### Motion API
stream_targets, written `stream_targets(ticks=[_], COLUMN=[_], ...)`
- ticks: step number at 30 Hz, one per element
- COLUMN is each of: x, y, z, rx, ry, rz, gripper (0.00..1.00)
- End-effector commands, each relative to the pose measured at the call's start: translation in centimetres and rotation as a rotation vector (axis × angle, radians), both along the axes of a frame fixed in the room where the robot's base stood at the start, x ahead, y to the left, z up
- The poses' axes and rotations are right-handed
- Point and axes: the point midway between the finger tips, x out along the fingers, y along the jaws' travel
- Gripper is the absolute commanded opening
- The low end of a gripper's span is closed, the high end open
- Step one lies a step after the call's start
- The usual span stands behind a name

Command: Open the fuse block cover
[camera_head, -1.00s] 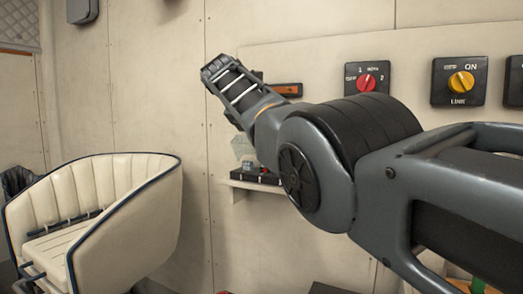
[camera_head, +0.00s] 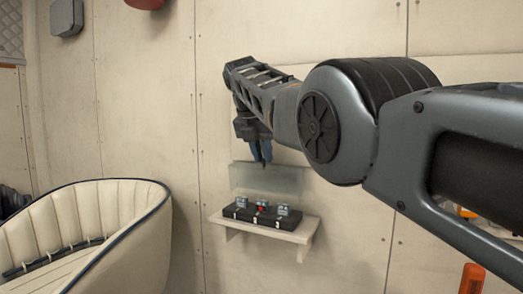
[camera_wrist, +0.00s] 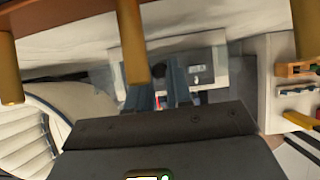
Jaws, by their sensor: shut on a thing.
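The fuse block (camera_head: 240,214) is a long black base with several small pale fuse units and a red part, on a small wall shelf in the head view. Its clear, greenish cover (camera_head: 285,181) stands raised, roughly upright, behind and above the base, so the fuses are exposed. My gripper (camera_head: 261,160) points down at the cover's upper edge, its dark blue fingers close together and shut on the cover. In the wrist view my fingers (camera_wrist: 166,84) show against the pale shelf area; the exact contact is hard to make out.
The white shelf (camera_head: 300,234) juts from the cream panelled wall. A cream padded seat (camera_head: 110,225) stands at the left. An orange-handled item (camera_head: 472,280) is at the lower right. The wall between seat and shelf is clear.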

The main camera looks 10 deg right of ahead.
Motion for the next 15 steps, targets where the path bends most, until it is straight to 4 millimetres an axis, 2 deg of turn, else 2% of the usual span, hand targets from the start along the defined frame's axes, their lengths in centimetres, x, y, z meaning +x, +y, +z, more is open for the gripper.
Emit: stream_targets(ticks=[8, 9, 15], x=[0.10, 0.10, 0.07], y=[-0.17, -0.17, -0.12], z=[-0.17, -0.17, -0.11], rx=[-0.002, -0.002, -0.001], ry=[-0.002, -0.002, -0.003], rz=[-0.001, -0.001, -0.001], gripper=[0.00, 0.22, 0.41])
